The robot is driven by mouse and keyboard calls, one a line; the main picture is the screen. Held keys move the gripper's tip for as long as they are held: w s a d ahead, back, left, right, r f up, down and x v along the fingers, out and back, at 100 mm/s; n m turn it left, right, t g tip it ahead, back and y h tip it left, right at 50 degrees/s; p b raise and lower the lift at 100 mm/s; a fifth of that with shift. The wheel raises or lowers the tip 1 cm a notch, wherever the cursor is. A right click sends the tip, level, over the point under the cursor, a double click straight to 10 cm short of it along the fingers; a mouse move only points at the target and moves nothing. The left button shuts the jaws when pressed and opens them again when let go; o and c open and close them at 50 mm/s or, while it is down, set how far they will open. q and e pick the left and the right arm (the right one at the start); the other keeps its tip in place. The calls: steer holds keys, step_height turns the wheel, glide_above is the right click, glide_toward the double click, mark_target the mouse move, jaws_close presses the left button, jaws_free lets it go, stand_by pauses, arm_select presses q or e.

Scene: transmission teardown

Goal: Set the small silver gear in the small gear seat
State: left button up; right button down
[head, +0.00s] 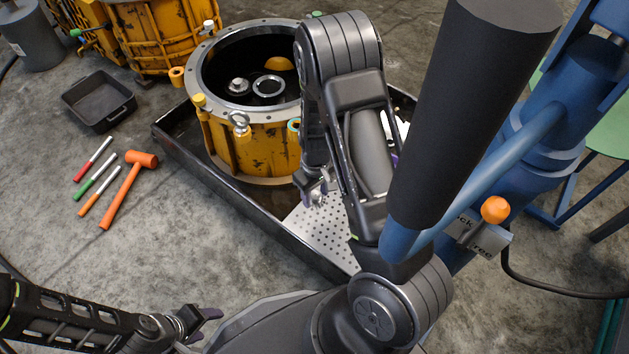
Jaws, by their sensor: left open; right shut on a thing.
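My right gripper (316,194) points down in front of the yellow housing, above the perforated plate of the tray. It is shut on a small silvery piece, probably the small silver gear, mostly hidden by the fingers. The open round yellow housing (255,143) stands upright in the tray. Inside it are a silver toothed part (238,87), a silver ring (269,86) and an orange-yellow part (279,63). I cannot tell which is the small gear seat. My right arm hides the housing's right side. My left gripper (207,326) is open and empty over the floor at bottom left.
The black tray (190,150) has a perforated plate (320,238). An orange mallet (128,190) and several markers lie left of it, near a black bin (98,101). A blue hoist with a black cylinder (470,100) blocks the right side. Floor at lower left is clear.

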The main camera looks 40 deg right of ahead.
steer(key=shift+a+r, duration=0.2)
steer(key=shift+r, duration=0.1)
steer(key=w+a+r, duration=0.4)
steer(key=w+r, duration=0.2)
steer(key=r, duration=0.3)
steer(key=w+a+r, duration=0.4)
steer(key=w+r, duration=0.2)
steer(key=r, duration=0.2)
steer(key=w+a+r, duration=0.4)
steer(key=w+r, duration=0.2)
steer(key=r, duration=0.3)
steer(key=shift+w+r+m, duration=0.3)
steer(key=shift+m, duration=0.1)
